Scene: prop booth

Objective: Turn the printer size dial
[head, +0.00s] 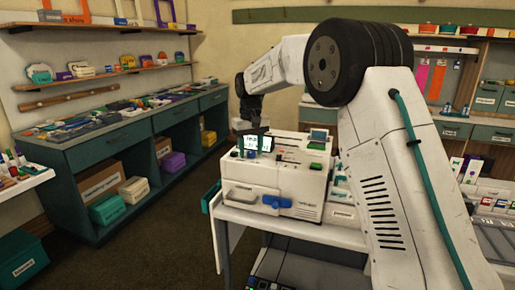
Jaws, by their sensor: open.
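The white printer (312,182) stands on a white table, with a small lit screen (266,144) and several small coloured parts on its top. A blue knob-like part (276,202) sits low on its front face; it may be the size dial, but no marking on it can be read. My gripper (250,128) is open, above the printer's left back part near the screen and apart from the blue part. Its fingers are small and dark here, and whether they touch anything cannot be told.
My arm hides part of the table right of the printer. A green cabinet (130,140) with a cluttered top stands at the left. A printed-label bench with drawers (455,130) is at the back right. Dark floor (180,235) lies open at the front left.

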